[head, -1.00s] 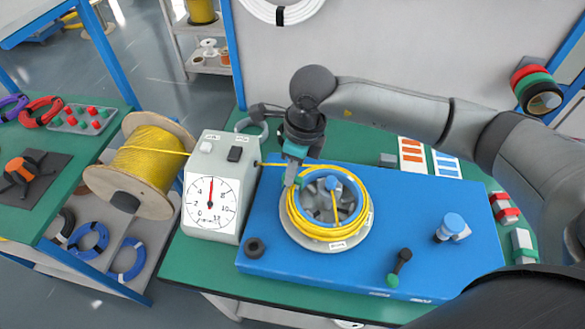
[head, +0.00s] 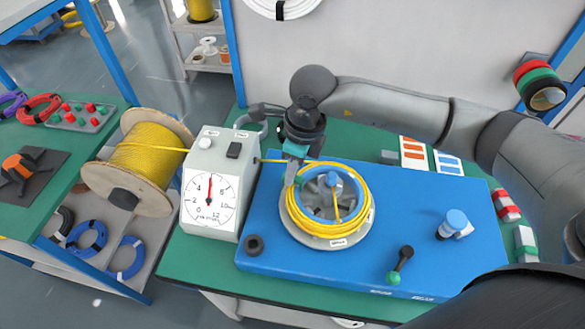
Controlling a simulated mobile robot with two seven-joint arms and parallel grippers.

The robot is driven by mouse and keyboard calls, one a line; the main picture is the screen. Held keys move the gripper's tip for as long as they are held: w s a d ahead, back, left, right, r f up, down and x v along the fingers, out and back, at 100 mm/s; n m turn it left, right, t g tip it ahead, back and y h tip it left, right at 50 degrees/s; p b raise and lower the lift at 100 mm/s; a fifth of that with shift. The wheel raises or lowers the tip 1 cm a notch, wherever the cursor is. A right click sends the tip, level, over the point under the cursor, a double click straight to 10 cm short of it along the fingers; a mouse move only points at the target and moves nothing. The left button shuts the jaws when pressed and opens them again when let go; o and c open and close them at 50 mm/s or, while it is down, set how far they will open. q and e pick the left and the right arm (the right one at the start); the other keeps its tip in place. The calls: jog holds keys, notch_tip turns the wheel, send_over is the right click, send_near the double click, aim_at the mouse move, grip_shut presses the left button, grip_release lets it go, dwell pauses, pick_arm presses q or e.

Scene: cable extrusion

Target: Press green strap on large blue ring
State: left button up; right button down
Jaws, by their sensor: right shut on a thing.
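My right gripper (head: 291,180) reaches down from the back to the left rim of a round reel. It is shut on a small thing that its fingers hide. Yellow cable (head: 361,207) lies coiled on this reel, around a blue ring-shaped hub (head: 312,171). Blue coiled rings (head: 88,238) and (head: 127,258) lie on the shelf at the lower left; I cannot tell which is the large one. I cannot make out a separate green strap. My left gripper is not in view.
A dial meter (head: 210,195) stands left of the blue base plate (head: 290,275). Yellow cable runs from a wooden spool (head: 150,160) past it. A green-knobbed crank (head: 400,263) and a blue knob (head: 453,222) stand on the right of the plate.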

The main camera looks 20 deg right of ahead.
jog(key=shift+s+f+b, duration=0.1)
jog(key=shift+f+b, duration=0.2)
jog(key=shift+f, duration=0.05)
dwell(1.0)
jog(key=c, duration=0.7)
grip_release()
jog(key=shift+r+p, duration=2.8)
jog(key=shift+r, duration=1.3)
